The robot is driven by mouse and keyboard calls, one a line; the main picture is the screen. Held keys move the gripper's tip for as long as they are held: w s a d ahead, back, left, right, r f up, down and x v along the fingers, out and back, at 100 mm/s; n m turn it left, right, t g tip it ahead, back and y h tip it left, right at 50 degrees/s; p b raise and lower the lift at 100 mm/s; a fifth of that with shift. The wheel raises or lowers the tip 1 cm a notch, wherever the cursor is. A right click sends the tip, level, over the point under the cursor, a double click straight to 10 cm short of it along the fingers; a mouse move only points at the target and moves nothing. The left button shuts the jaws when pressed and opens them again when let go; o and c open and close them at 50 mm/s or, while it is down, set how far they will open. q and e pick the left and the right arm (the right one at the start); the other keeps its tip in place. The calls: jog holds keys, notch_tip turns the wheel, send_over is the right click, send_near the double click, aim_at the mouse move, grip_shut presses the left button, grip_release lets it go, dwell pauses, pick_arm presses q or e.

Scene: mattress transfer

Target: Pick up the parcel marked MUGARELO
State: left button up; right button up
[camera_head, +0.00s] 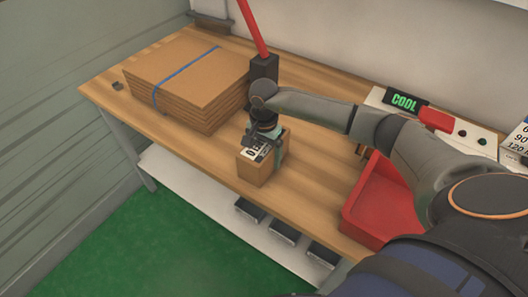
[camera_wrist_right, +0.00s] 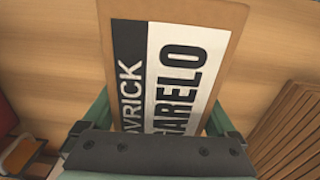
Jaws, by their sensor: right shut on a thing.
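The parcel (camera_head: 258,169) is a small brown cardboard box on the wooden table, near its front edge. Its top carries a white label with a black band. In the right wrist view the fingers of my right gripper (camera_wrist_right: 155,132) flank the box. My left gripper is not in view.
A strapped stack of flat cardboard (camera_head: 195,75) lies left of the parcel on the table (camera_head: 300,190). A red tray (camera_head: 380,200) stands to the right, and a device with a green "COOL" display (camera_head: 404,102) is behind it. A red post rises from a dark block (camera_head: 263,70) at the back.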

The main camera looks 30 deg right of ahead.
jog(key=c, duration=0.6)
jog(key=shift+r, duration=0.1)
jog(key=shift+c, duration=0.3)
